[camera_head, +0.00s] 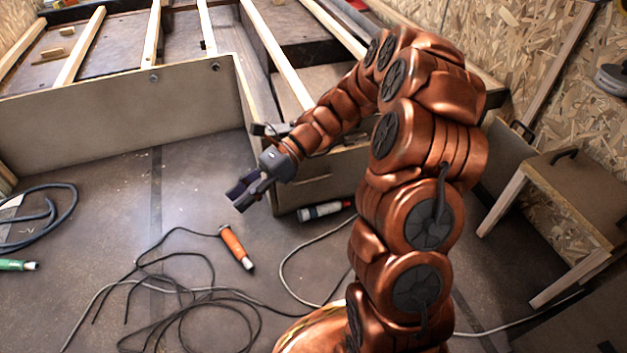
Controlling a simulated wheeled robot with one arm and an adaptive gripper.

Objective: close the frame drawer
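My gripper (240,197) is in the middle of the view, pointing down and left above the dark floor. Its two dark fingers look apart, with nothing seen between them. A wooden box part with a dark handle (563,157) stands out at the right, with pale wooden edges; it looks like a drawer, but I cannot tell for sure that it is the frame drawer. My gripper is well to the left of it and not touching it. Another dark handle (523,130) shows on a brown panel just behind my arm. My arm hides part of the panels there.
A slatted wooden frame (150,40) with a long brown side panel (120,115) fills the back left. An orange-handled tool (236,247), a loose black cable (190,300) and a green-ended tool (18,265) lie on the floor. A chipboard wall (500,40) stands at right.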

